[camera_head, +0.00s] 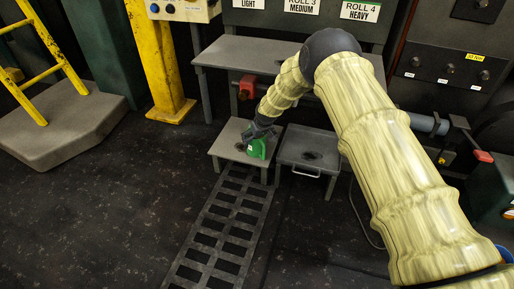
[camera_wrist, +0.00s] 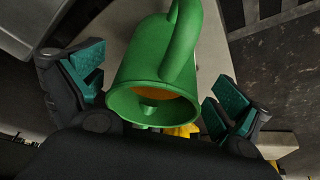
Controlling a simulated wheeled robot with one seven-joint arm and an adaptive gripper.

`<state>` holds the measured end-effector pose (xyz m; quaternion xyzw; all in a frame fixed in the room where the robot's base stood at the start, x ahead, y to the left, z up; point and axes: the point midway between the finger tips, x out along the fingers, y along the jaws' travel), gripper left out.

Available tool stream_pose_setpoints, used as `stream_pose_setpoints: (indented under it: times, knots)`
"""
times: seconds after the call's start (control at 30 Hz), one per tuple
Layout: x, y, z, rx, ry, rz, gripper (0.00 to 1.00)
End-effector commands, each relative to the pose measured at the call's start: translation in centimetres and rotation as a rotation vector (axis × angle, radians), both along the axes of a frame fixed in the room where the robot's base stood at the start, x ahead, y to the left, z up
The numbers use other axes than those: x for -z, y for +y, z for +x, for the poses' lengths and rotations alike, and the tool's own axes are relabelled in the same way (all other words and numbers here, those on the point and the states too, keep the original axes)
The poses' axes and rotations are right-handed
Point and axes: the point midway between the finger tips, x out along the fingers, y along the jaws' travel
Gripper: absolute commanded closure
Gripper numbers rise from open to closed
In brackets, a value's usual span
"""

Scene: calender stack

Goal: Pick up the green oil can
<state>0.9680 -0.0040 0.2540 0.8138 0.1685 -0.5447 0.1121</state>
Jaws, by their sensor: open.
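The green oil can (camera_head: 257,149) stands on the left small grey table (camera_head: 226,146) in the head view, at the end of my arm. In the wrist view the green oil can (camera_wrist: 150,75) fills the upper middle, with its flared rim and a curved handle showing. My gripper (camera_wrist: 158,95) is open, one teal-padded finger on each side of the can. Gaps show between the pads and the can in this view. In the head view my gripper (camera_head: 259,132) is small and dark beside the can, and its fingers are hard to make out.
A second small table (camera_head: 307,166) with a front handle stands close on the right. A larger grey table (camera_head: 245,54) is behind. A yellow post (camera_head: 160,65) and yellow ladder (camera_head: 45,55) are at the left. Dark floor (camera_head: 110,215) is open in front, with a slotted grate (camera_head: 222,230).

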Motion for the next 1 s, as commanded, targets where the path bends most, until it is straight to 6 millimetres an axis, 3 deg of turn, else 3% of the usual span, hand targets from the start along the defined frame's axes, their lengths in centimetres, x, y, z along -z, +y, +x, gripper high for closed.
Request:
stream_pose_setpoints:
  times: [0.2,0.5,0.87,1.0]
  knots:
    - [2.1,0.3,0.8,0.0,-0.001,0.0,0.0]
    - [2.1,0.4,0.9,0.0,-0.001,0.0,0.0]
    - [2.2,0.4,0.9,0.0,-0.001,0.0,0.64]
    - [2.0,0.4,1.0,0.0,-0.003,0.0,0.66]
